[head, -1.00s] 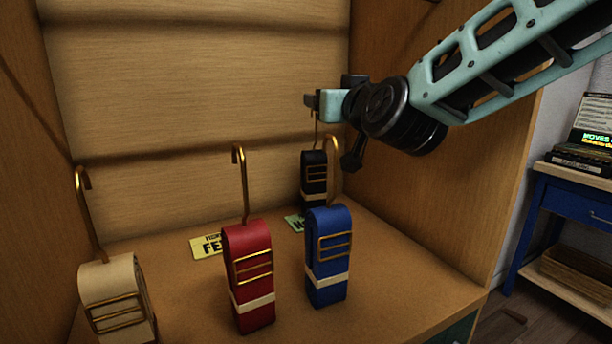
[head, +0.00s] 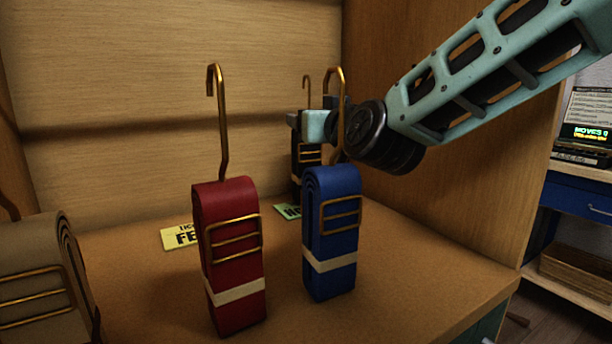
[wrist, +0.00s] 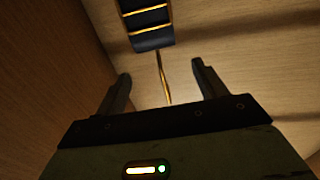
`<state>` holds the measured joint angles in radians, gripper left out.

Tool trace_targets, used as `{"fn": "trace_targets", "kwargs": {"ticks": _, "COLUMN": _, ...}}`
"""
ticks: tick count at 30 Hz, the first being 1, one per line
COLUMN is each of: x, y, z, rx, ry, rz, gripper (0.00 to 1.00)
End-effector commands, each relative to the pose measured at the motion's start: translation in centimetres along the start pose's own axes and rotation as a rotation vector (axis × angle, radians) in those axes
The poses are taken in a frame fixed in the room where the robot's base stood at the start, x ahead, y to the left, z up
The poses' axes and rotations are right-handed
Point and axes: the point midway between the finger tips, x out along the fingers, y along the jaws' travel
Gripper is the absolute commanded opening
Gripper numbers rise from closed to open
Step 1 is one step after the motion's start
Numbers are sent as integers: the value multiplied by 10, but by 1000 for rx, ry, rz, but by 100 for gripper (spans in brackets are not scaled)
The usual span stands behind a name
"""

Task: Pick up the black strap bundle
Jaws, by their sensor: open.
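The black strap bundle (head: 306,160) stands upright at the back of the shelf, with gold buckle bars and a thin gold hook rising from its top. My gripper (head: 300,120) is at the bundle's upper end and hides part of it; the hook's curved tip shows above the gripper. In the wrist view the black bundle (wrist: 150,38) is at the top, beyond the fingertips. Its hook stem runs down between the two spread fingers of my open gripper (wrist: 161,72), and no contact shows.
A blue bundle (head: 334,270) and a red bundle (head: 230,270) stand in front, hooks upright. A tan bundle (head: 35,285) is at the left edge. Yellow (head: 180,237) and green (head: 287,211) labels lie on the shelf. A wooden side wall (head: 440,130) is close on the right.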

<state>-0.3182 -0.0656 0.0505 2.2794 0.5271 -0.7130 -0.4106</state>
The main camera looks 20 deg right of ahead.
Motion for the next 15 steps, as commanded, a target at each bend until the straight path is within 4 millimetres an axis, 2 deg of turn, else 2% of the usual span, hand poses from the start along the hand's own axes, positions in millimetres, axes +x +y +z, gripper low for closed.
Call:
{"fn": "trace_targets", "kwargs": {"ticks": 9, "x": 0, "y": 0, "z": 64, "rx": -3, "ry": -5, "rz": 0, "gripper": 71}}
{"fn": "trace_targets", "kwargs": {"ticks": 13, "x": 1, "y": 0, "z": 80, "rx": -2, "ry": -2, "rz": -1, "gripper": 71}}
{"fn": "trace_targets", "kwargs": {"ticks": 15, "x": 9, "y": 0, "z": 75, "rx": -1, "ry": 0, "rz": 0, "gripper": 71}}
